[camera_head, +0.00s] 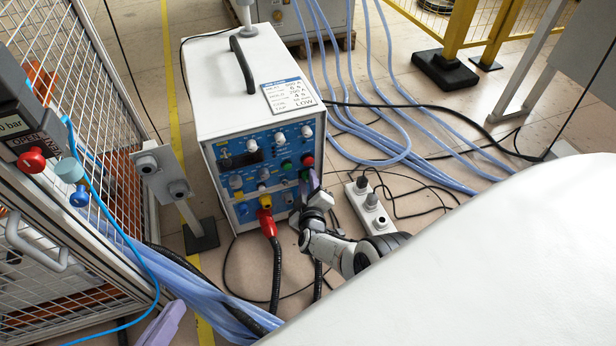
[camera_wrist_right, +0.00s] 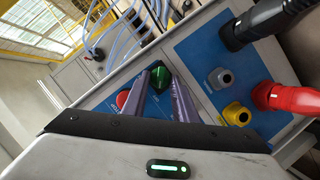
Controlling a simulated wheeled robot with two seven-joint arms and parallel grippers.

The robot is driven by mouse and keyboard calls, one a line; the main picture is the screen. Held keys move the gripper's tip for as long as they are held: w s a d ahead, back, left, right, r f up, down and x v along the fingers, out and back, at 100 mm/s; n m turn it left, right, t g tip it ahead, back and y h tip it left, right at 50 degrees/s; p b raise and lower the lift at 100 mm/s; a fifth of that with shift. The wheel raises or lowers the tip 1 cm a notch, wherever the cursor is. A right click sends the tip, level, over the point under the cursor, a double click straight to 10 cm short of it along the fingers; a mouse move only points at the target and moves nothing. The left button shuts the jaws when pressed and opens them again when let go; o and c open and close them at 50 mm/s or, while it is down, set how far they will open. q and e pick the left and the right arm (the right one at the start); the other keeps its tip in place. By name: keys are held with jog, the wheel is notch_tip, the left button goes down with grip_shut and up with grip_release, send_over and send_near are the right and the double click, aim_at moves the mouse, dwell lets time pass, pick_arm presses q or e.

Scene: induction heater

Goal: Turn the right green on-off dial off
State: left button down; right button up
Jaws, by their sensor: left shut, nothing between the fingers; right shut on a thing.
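The white induction heater box (camera_head: 240,75) has a blue front panel (camera_head: 240,165) with several knobs. A green dial (camera_head: 286,165) and a red knob (camera_head: 307,160) are at its right side. My right gripper (camera_head: 312,181) is at the panel's right edge, just below the red knob. In the right wrist view, its purple fingers (camera_wrist_right: 161,78) are on either side of a green dial (camera_wrist_right: 156,82) and are shut on it. A red knob (camera_wrist_right: 122,99) is beside the left finger. My left gripper (camera_head: 166,323) is shut and empty at the bottom left, away from the panel.
A red plug (camera_head: 267,222) with a black cable is in the panel's lower part. A white power strip (camera_head: 371,207) lies right of the box. Blue hoses (camera_head: 380,140) cross the floor behind. A wire cage (camera_head: 70,120) stands at the left.

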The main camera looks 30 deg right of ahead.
jog(key=shift+r, duration=0.1)
dwell(0.3)
jog(key=o, duration=1)
jog(key=shift+o, duration=0.2)
